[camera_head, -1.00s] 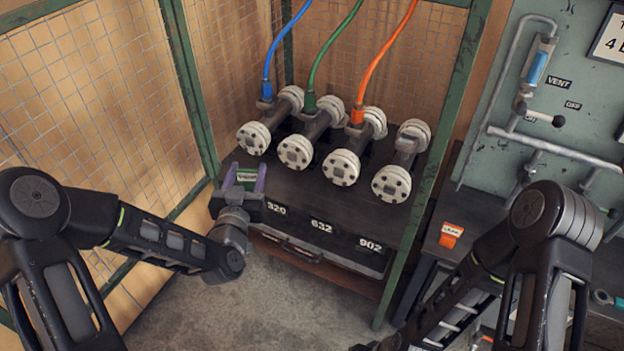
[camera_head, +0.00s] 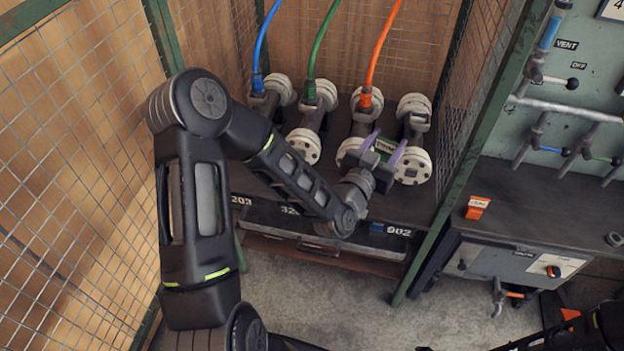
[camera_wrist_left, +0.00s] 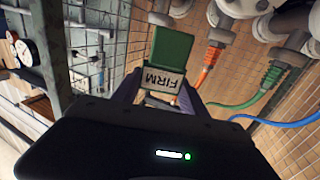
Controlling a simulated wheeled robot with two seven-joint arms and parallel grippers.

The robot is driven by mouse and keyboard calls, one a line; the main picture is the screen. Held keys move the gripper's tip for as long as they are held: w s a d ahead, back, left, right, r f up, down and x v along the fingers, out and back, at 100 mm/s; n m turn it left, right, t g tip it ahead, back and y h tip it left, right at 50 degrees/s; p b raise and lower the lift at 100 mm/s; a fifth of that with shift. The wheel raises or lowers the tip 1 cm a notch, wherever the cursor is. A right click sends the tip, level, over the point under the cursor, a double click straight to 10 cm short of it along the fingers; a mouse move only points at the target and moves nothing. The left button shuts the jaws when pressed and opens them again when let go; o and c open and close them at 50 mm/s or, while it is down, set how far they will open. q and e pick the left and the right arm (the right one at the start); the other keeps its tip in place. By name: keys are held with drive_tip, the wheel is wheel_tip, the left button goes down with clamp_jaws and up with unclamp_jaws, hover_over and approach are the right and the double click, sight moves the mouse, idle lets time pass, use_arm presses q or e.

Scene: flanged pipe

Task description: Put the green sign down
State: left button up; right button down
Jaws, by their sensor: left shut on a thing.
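The green sign (camera_head: 383,146) is held between the purple fingers of my left gripper (camera_head: 384,150), which is shut on it. It is in front of the flanged pipes on the right half of the dark bench. In the left wrist view the sign (camera_wrist_left: 168,62) is a green block with a pale label reading "FIRM", between the fingertips (camera_wrist_left: 160,92). The sign looks raised in front of the pipe ends; whether it touches anything I cannot tell. My right gripper is not clearly in view; only dark arm parts show at the lower right.
Several flanged pipes (camera_head: 303,140) lie on the bench, with blue (camera_head: 263,45), green (camera_head: 318,45) and orange (camera_head: 378,45) hoses attached. A green frame post (camera_head: 480,150) stands on the right. Beyond it, an orange tag (camera_head: 477,207) sits on another bench.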

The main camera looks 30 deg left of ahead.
use_arm(q)
drive_tip(key=shift+d, duration=0.15)
drive_tip(key=s+a+f+n+y+b, duration=0.1)
drive_tip(key=a+f+y+b, duration=0.1)
drive_tip(key=a+b, duration=0.5)
drive_tip(key=s+a+f+n+y+b, duration=0.1)
drive_tip(key=a+f+y+b, duration=0.1)
drive_tip(key=a+f+b, duration=0.2)
drive_tip(key=s+a+f+n+g+y+b, duration=0.1)
drive_tip(key=s+a+f+b, duration=0.1)
drive_tip(key=a+b, duration=0.9)
drive_tip(key=shift+a+f+n+y, duration=0.4)
drive_tip(key=shift+a+f, duration=0.15)
drive_tip(key=shift+a, duration=0.15)
drive_tip(key=shift+w+f+b, duration=0.1)
drive_tip(key=shift+f+b, duration=0.8)
drive_tip(key=shift+f, duration=2.25)
drive_tip(key=shift+f, duration=0.1)
drive_tip(key=shift+f+b, duration=0.55)
drive_tip(key=shift+f, duration=1.2)
